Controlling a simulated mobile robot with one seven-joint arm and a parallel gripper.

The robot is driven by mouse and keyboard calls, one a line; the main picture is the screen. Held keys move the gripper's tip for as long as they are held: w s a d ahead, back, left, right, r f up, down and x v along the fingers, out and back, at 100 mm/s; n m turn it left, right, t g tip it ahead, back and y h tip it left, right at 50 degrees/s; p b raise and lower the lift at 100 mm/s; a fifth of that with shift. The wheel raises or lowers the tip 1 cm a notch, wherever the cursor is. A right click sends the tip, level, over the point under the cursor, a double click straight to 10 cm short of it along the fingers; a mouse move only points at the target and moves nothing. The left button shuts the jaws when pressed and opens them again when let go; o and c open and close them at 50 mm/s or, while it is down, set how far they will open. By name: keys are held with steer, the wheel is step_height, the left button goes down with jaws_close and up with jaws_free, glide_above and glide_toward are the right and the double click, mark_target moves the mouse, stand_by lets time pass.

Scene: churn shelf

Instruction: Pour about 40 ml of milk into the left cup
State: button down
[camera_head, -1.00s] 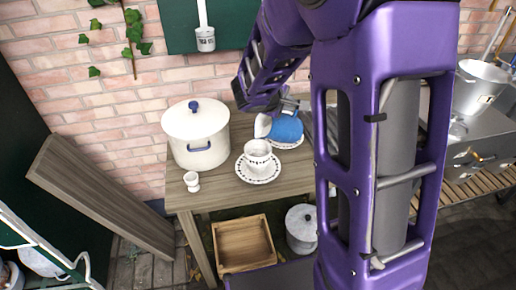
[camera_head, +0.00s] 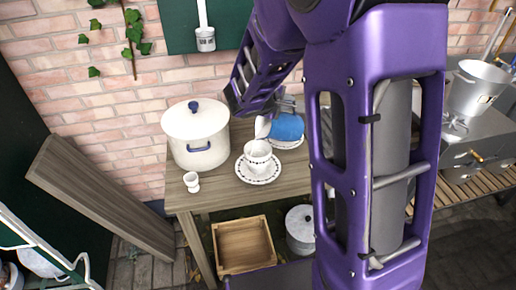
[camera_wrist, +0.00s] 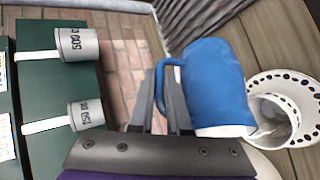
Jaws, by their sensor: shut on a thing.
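My gripper (camera_wrist: 165,105) is shut on the handle of a blue jug (camera_wrist: 215,85); the jug also shows in the head view (camera_head: 288,127). The jug is tipped well over, its white rim facing left in the head view, just above and behind the left cup (camera_head: 257,152). This white patterned cup stands upright on a saucer (camera_head: 260,179). A cup (camera_wrist: 273,113) on a dotted saucer (camera_wrist: 299,84) shows beside the jug's rim in the wrist view. Another saucer (camera_head: 291,146) lies partly hidden beneath the jug. I cannot make out a milk stream or the cup's level.
A white lidded pot (camera_head: 197,140) stands left of the cup on the wooden table (camera_head: 220,187). A small white egg-cup-like piece (camera_head: 191,181) is near the front left edge. Measuring cups (camera_wrist: 82,114) hang on the green board (camera_wrist: 45,85).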

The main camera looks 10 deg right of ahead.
steer(key=shift+w+d+r, duration=0.15)
steer(key=shift+r, duration=0.1)
steer(key=shift+d, duration=0.1)
steer(key=shift+w+d, duration=0.1)
steer(key=shift+d, duration=0.35)
steer(key=shift+d+r+t+h, duration=0.1)
steer(key=shift+d+t+h, duration=0.15)
steer(key=shift+t+h, duration=0.05)
stand_by(0.3)
steer(key=d+g+y+p, duration=0.1)
steer(key=d+y+p, duration=0.1)
steer(key=d+f+m+g+y+p, duration=0.1)
steer(key=d+y+p, duration=0.1)
steer(key=shift+f, duration=0.1)
steer(key=shift+d+m+y, duration=0.2)
steer(key=shift+m+y, duration=0.1)
steer(key=shift+y, duration=0.2)
stand_by(2.0)
